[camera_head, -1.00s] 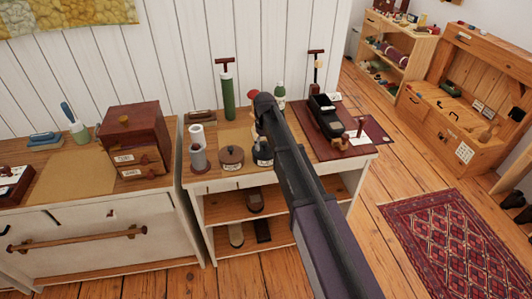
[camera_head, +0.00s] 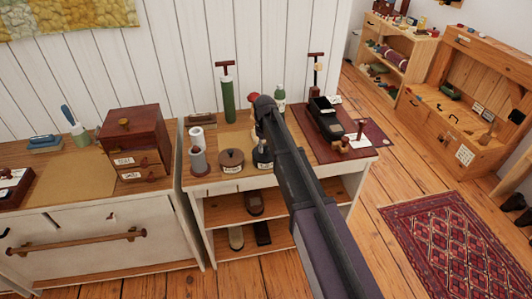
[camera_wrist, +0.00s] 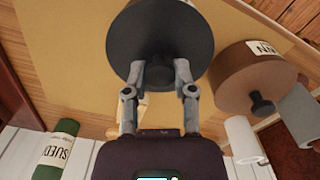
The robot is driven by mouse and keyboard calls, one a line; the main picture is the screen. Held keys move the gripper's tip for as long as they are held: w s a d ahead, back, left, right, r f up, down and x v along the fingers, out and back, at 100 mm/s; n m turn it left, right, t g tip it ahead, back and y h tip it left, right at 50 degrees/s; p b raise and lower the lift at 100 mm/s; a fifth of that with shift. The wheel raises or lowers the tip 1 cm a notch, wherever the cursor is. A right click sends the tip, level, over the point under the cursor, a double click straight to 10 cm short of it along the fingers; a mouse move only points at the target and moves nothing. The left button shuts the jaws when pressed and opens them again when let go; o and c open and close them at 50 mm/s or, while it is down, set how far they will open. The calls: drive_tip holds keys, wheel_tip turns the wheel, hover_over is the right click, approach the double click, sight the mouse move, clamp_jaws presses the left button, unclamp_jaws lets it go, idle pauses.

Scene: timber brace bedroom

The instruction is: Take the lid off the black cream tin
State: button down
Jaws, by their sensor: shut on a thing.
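The black cream tin (camera_head: 262,160) stands on the right-hand cabinet top, partly hidden behind my arm in the head view. In the wrist view its round dark lid (camera_wrist: 150,28) fills the top middle. My gripper (camera_wrist: 160,78) is shut on the lid's small knob, with one grey finger on each side. I cannot tell whether the lid sits on the tin or is slightly raised.
A brown round tin (camera_head: 231,161) with a knob stands close to the left of the black tin. A black box (camera_head: 325,118) sits on the dark red mat to the right.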

sight(265, 146)
drive_tip(key=shift+r, duration=0.15)
wheel_tip(265, 146, up, 4)
drive_tip(key=p, duration=0.4)
drive_tip(key=shift+f, duration=0.2)
drive_tip(key=s+d, duration=0.2)
drive_tip(key=s, duration=0.5)
drive_tip(key=s+d+r+p, duration=0.1)
drive_tip(key=s+d, duration=0.2)
drive_tip(key=s, duration=0.5)
drive_tip(key=shift+d, duration=0.3)
